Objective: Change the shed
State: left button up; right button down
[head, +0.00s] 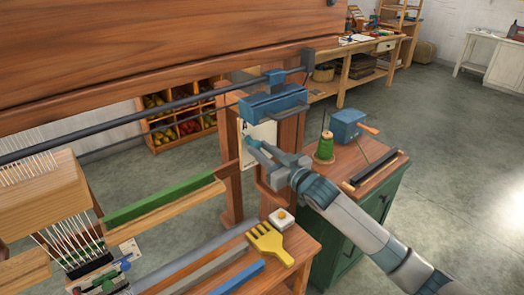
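The wooden loom fills the left side, with white heddles or threads (70,240) in a pale wooden frame (45,195). A blue box-like mechanism (273,104) sits on the loom's right post, with a dark rod (120,122) running left from near it. A white card (262,131) with a printed mark hangs below the blue mechanism. My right gripper (256,147) is in front of this card, just below the mechanism. I cannot tell whether its fingers are open or touch anything. My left gripper is not in view.
A green cabinet (365,218) at right bears a green yarn cone (324,147), a blue crank device (346,125) and a black bar (372,170). A yellow comb (269,243) and a white button box (281,219) are on the front bench. Open floor lies right.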

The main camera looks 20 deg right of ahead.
jog(key=shift+d, duration=0.1)
jog(key=shift+w+d+r+m+p, duration=0.1)
jog(key=shift+d+r+m+p, duration=0.15)
jog(key=shift+m+p, duration=0.25)
jog(key=w+d+m, duration=0.3)
jog(key=d+m, duration=0.5)
jog(key=m, duration=0.3)
jog(key=shift+d+f+p, duration=0.2)
jog(key=shift+f+p, duration=0.05)
jog(key=shift+p, duration=0.15)
jog(key=c, duration=1.4)
grip_release()
